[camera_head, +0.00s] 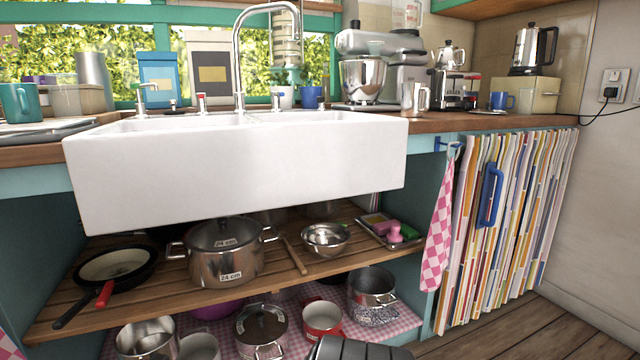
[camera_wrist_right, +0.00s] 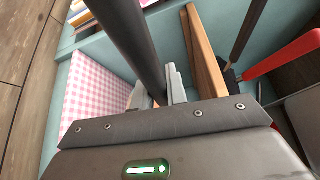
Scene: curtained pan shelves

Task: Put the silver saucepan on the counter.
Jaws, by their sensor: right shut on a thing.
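Several silver pots stand under the sink: a dark-inside pot (camera_head: 372,283) and an open pot (camera_head: 147,338) on the lower shelf, and a large lidded pot (camera_head: 222,255) on the upper shelf. I cannot tell for certain which is the silver saucepan. In the right wrist view, my right gripper (camera_wrist_right: 160,86) is shut on a long dark handle (camera_wrist_right: 135,40). The body that this handle belongs to cannot be made out there. In the head view only a dark part of my arm shows at the bottom edge. My left gripper is in neither view.
The wooden counter (camera_head: 508,120) holds a mixer, toaster and kettle right of the white sink (camera_head: 240,165). Bare counter shows along the front edge there. A striped curtain (camera_head: 505,220) hangs at right.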

